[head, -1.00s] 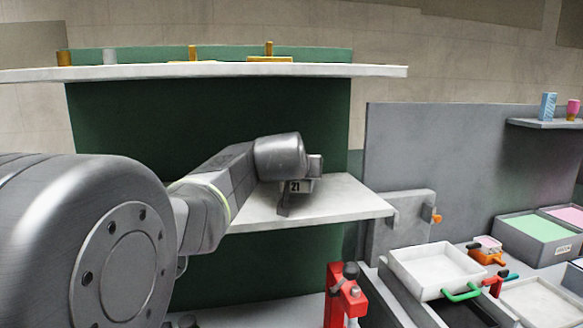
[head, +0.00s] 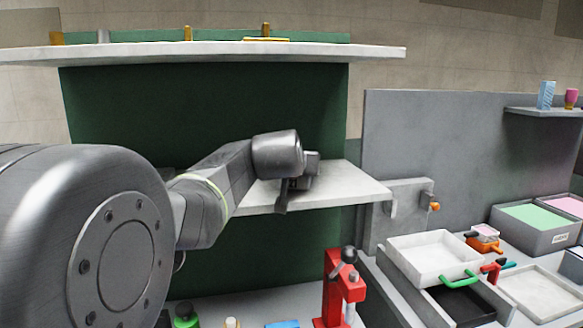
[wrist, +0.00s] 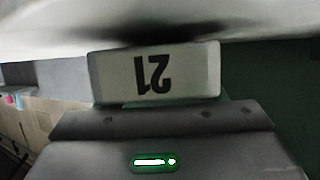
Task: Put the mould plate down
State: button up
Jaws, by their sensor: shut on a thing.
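The piece marked 21 (wrist: 203,72), which I take to be the mould plate, shows in the wrist view as a pale rectangle with upside-down dark digits. My gripper (head: 290,188) is shut on it over the middle shelf. In the head view the plate is mostly hidden by my gripper and its number cannot be read. The pale shelf (head: 345,185) also fills the top of the wrist view (wrist: 60,18), with a dark shadow beside the plate. The plate is very close to the shelf; I cannot tell if they touch.
A higher white shelf (head: 200,53) runs above, with a green back panel (head: 210,110) behind. A red press (head: 338,290) stands below. White trays (head: 435,258) and a grey bin (head: 535,228) are at right. The shelf's right part is clear.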

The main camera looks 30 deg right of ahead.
jog(key=shift+f+b, duration=0.3)
jog(key=o, duration=1.6)
jog(key=shift+s+a, duration=0.1)
